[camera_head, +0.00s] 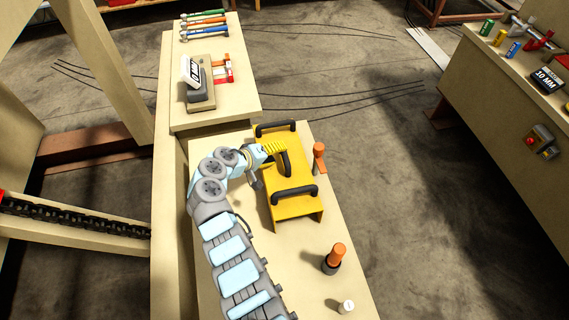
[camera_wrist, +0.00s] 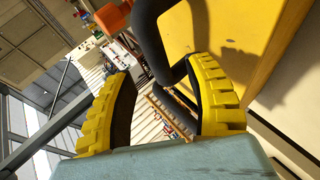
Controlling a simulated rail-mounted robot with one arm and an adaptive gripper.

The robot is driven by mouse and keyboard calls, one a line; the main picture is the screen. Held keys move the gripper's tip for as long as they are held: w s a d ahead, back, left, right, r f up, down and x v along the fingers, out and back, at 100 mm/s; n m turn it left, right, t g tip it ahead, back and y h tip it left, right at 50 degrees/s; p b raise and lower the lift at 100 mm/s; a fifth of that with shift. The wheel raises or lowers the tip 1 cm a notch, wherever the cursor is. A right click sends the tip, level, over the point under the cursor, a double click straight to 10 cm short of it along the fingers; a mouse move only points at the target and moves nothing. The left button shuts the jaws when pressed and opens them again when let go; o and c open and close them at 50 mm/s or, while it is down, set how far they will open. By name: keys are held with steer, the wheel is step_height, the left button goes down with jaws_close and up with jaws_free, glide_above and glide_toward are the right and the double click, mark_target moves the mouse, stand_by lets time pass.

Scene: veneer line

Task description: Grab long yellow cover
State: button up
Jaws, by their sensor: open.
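The long yellow cover (camera_head: 278,178) lies on the beige bench, with black handles at its far end (camera_head: 277,127), near end (camera_head: 294,195) and middle (camera_head: 286,163). My gripper (camera_head: 273,149) is at the cover's middle handle, its yellow fingers pointing right. In the wrist view my gripper (camera_wrist: 163,68) is open, with a black handle (camera_wrist: 152,40) showing in the gap between the fingers. Whether a finger touches it I cannot tell. The yellow surface of the cover (camera_wrist: 220,25) fills the upper right there. My arm hides part of the cover's left side.
An orange-topped peg (camera_head: 319,155) stands close right of the cover. An orange-handled tool (camera_head: 335,257) and a small white cylinder (camera_head: 346,306) stand nearer. A grey device (camera_head: 200,92) and several hammers (camera_head: 204,24) lie on the farther bench. Open floor lies to the right.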

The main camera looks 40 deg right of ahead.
steer(key=shift+x, duration=1.85)
jaws_close()
